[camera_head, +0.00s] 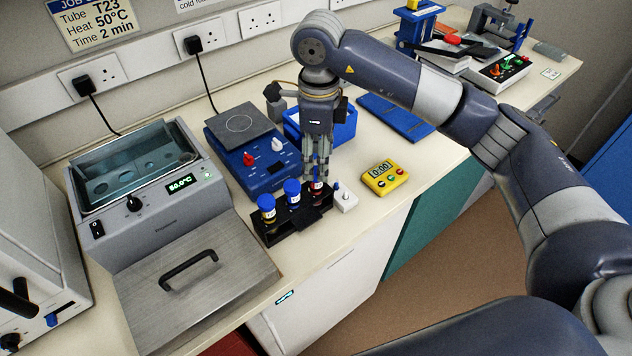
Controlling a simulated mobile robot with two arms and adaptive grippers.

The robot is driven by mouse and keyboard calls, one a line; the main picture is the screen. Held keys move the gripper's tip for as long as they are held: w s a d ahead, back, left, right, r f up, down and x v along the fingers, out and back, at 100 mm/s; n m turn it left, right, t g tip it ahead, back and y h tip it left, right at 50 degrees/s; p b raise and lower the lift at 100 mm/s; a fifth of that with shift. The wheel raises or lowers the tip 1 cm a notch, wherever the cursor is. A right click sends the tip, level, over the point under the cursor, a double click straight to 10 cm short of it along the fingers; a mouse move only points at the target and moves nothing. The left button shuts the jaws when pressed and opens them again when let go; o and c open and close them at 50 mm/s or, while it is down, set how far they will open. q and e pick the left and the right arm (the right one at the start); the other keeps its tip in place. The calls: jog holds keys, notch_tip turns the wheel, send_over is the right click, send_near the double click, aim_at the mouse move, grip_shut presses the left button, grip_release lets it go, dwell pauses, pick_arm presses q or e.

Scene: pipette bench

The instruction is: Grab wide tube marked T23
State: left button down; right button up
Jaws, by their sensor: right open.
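A dark rack (272,237) stands near the bench's front edge and holds wide tubes with blue caps. The left tube (268,208) has a yellowish band, and the middle tube (293,192) stands beside it. The right tube (317,188) shows red and is partly covered by my right gripper (317,178). That gripper points down at the right tube, open, with its fingertips close around or beside the cap; I cannot tell if they touch. Tube markings are too small to read. The job card (92,20) reads T23, 50°C, 2 min. My left gripper is out of view.
A water bath (150,225) reading 50.0°C stands left, its metal lid (195,285) in front. A blue hotplate stirrer (245,165) is behind the rack. A blue bin (345,127) is behind my gripper. A yellow timer (381,178) and small white switch box (344,199) stand right.

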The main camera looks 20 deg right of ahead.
aim_at(316, 171)
jog(key=shift+w+f, duration=0.1)
jog(key=shift+f, duration=0.2)
jog(key=f+p, duration=0.2)
jog(key=f, duration=0.2)
jog(key=shift+a+p, duration=0.2)
jog(key=shift+p, duration=0.15)
jog(key=shift+f, duration=0.4)
jog(key=shift+w+f, duration=0.1)
jog(key=shift+f, duration=0.05)
jog(key=shift+c, duration=0.6)
jog(key=c, duration=0.9)
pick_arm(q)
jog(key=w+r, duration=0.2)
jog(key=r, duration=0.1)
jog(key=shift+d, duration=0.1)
pick_arm(e)
jog(key=shift+c, duration=0.7)
